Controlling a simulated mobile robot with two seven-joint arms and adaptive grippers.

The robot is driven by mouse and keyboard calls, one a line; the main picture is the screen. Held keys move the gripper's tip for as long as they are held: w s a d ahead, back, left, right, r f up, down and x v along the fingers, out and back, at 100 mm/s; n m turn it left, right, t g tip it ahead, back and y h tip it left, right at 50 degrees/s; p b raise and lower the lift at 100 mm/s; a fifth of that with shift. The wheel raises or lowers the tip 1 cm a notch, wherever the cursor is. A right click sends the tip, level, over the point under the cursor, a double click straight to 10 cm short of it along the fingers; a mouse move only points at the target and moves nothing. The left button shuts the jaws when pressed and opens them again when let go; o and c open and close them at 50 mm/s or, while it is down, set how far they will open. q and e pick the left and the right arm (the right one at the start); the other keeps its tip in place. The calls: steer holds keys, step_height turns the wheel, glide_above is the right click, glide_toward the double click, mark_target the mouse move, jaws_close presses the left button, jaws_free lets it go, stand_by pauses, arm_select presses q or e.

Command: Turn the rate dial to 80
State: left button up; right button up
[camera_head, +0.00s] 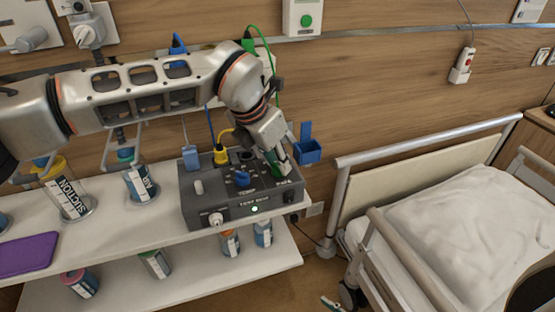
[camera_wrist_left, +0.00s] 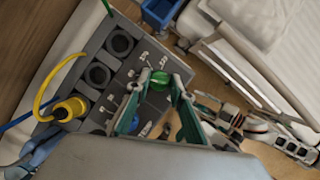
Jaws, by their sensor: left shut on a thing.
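The grey control box (camera_head: 240,208) stands on the right end of the white shelf, with a small green light on its front. A green dial (camera_wrist_left: 158,78) lies on its panel, between my left fingertips in the left wrist view. My left gripper (camera_head: 281,167) reaches down onto the box's right side and is shut on that dial; in the head view the gripper hides most of it. A blue dial (camera_head: 242,178) is on the panel's middle. The scale marks by the green dial are too small to read. What seems my right gripper (camera_wrist_left: 215,108) is far below, its jaws unclear.
A yellow plug (camera_head: 220,156) with its cable and a blue connector (camera_head: 191,157) stand at the box's back. A blue holder (camera_head: 307,150) is on the wall behind. The bed (camera_head: 455,225) is at the right.

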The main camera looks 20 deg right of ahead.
arm_select(q)
steer(key=shift+m, duration=0.3)
arm_select(e)
steer(key=shift+w+r, duration=0.15)
steer(key=shift+w, duration=0.1)
arm_select(q)
steer(key=o, duration=1.1)
steer(key=v, duration=1.2)
steer(key=shift+a, duration=0.2)
arm_select(e)
steer(key=shift+r, duration=0.1)
arm_select(q)
steer(key=shift+f, duration=0.1)
